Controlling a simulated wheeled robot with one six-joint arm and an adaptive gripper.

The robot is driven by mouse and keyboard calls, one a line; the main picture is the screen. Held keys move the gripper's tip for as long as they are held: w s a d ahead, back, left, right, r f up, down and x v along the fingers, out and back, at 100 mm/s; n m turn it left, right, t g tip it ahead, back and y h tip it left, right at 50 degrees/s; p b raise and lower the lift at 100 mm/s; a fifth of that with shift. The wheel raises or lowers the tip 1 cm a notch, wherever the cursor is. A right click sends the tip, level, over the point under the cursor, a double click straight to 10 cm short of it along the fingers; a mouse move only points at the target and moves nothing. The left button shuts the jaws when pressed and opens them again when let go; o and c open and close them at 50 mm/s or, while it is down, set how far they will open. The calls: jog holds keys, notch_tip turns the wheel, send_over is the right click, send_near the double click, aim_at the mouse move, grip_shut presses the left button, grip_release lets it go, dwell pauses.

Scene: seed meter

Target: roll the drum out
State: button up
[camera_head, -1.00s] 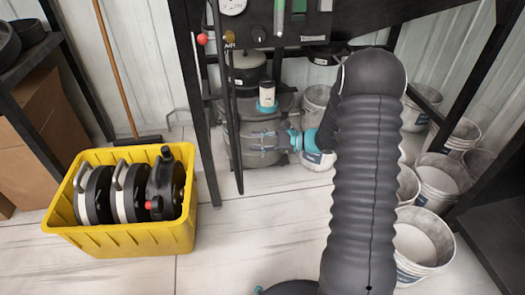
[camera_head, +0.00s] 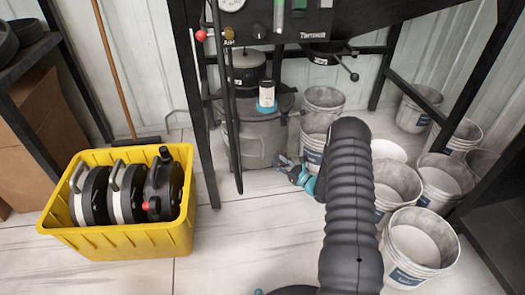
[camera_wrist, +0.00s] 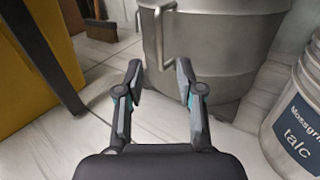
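The grey drum (camera_head: 258,137) stands upright on the floor under the black machine frame, with a black lidded pot and a white-and-blue container above it. In the wrist view the drum's metal side (camera_wrist: 225,45) fills the upper middle, with a bent metal handle (camera_wrist: 160,35) on its near face. My gripper (camera_head: 286,164) is low at the drum's right front. In the wrist view my gripper (camera_wrist: 160,70) is open, its two fingers apart and the handle's lower end between or just beyond the tips. Whether they touch it I cannot tell. The drum's underside is hidden in the wrist view.
A yellow crate (camera_head: 120,243) holding black-and-white round units stands at left. Several white buckets (camera_head: 415,247) crowd the right; one labelled talc (camera_wrist: 296,130) is close beside my gripper. A frame leg (camera_head: 203,145) stands left of the drum. The front floor is mostly clear.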

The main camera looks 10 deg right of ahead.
aim_at(262, 157)
jog(key=x, duration=1)
jog(key=shift+w+a+b, duration=0.15)
jog(key=shift+b, duration=0.25)
grip_shut()
